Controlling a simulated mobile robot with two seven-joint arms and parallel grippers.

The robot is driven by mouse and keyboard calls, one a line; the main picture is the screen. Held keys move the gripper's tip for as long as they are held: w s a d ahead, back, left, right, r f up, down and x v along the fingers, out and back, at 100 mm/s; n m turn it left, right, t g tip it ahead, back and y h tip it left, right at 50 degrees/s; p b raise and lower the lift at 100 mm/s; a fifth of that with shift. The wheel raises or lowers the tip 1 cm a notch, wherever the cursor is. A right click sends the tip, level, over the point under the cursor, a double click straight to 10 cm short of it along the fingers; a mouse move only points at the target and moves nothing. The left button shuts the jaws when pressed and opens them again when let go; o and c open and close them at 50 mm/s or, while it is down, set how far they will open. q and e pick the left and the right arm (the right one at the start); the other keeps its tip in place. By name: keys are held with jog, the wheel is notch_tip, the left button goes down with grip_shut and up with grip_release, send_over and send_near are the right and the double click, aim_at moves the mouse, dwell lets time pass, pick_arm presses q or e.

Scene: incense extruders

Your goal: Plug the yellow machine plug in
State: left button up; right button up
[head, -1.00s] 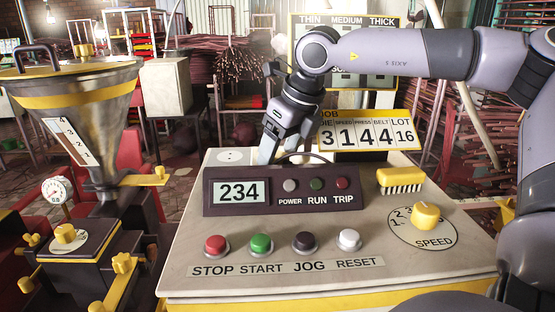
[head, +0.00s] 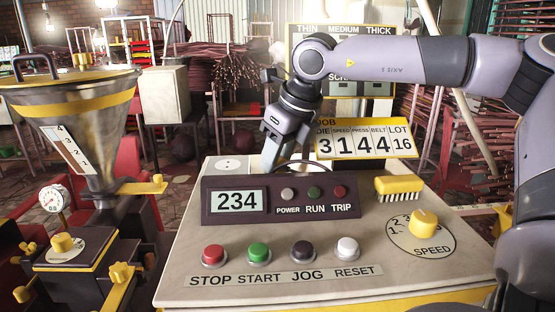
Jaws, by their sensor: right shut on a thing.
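My right gripper (head: 271,160) reaches down behind the dark display panel (head: 215,216) on the control console (head: 190,265). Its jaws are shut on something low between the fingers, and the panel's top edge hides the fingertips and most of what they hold. A dark cable (head: 310,162) arcs up behind the panel just right of the fingers, so the held thing seems to be the plug; its yellow body does not show. A pale round socket plate (head: 230,165) with small dark holes lies on the console's far left, left of the gripper and apart from it. My left gripper is out of view.
A yellow brush (head: 399,186) lies right of the panel, near the yellow speed knob (head: 424,222). The job sign (head: 365,140) stands behind the console. A steel hopper (head: 80,125) with yellow fittings stands at left. Several buttons line the console front.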

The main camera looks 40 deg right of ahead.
pick_arm(q)
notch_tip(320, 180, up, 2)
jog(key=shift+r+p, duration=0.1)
jog(key=shift+p, duration=1.1)
pick_arm(e)
notch_tip(320, 180, up, 20)
jog(key=shift+f, duration=0.25)
jog(key=shift+f, duration=0.1)
